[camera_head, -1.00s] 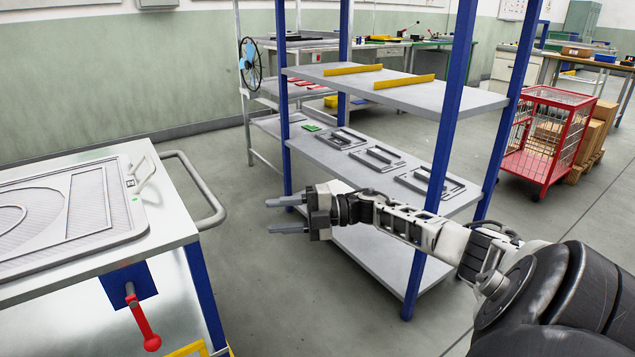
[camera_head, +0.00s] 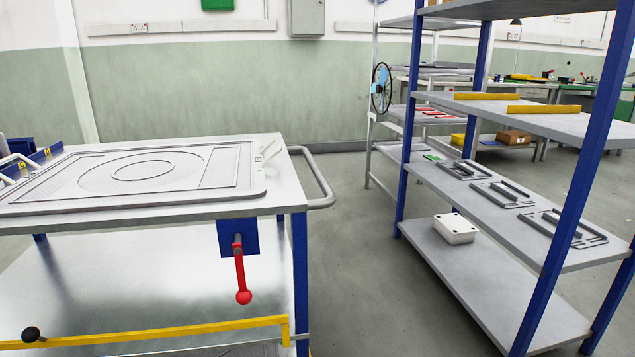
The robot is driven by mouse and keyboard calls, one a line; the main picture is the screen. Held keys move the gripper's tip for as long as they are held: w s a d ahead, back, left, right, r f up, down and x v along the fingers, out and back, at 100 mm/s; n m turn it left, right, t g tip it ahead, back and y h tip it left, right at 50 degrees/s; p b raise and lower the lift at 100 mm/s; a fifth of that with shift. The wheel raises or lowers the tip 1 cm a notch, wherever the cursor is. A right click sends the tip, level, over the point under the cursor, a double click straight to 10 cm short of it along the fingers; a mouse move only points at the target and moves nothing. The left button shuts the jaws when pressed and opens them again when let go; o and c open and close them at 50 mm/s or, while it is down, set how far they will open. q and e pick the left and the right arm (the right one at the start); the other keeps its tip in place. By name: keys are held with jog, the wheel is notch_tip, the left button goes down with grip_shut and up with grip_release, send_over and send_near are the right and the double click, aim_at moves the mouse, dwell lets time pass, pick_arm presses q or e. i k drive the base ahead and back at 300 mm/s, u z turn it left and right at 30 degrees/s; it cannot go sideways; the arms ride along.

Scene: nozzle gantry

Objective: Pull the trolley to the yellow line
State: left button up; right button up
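The trolley (camera_head: 284,180) is on the left, with a grey top, blue legs and a bent grey push handle (camera_head: 322,190) at its right end. A large tray-like plate (camera_head: 215,190) with a ring outline lies on its top. A red-knobbed lever (camera_head: 241,275) hangs from a blue plate on its side. A yellow bar (camera_head: 170,334) runs low across the front of the trolley; I cannot tell if it is part of it. No yellow floor line is clearly visible. Neither of my grippers is in view.
A blue-posted shelf rack (camera_head: 470,270) stands on the right, with a white box (camera_head: 455,229) on its lower shelf. Bare grey floor (camera_head: 365,270) lies between trolley and rack. A hand wheel (camera_head: 381,88) is on a rack behind, near the green wall.

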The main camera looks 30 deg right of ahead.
aim_at(102, 283)
jog(key=u, duration=0.05)
jog(key=k, duration=0.95)
jog(key=z, duration=0.9)
jog(key=i, duration=0.9)
jog(key=u, duration=0.45)
jog(key=i, duration=0.75)
jog(key=u, duration=0.8)
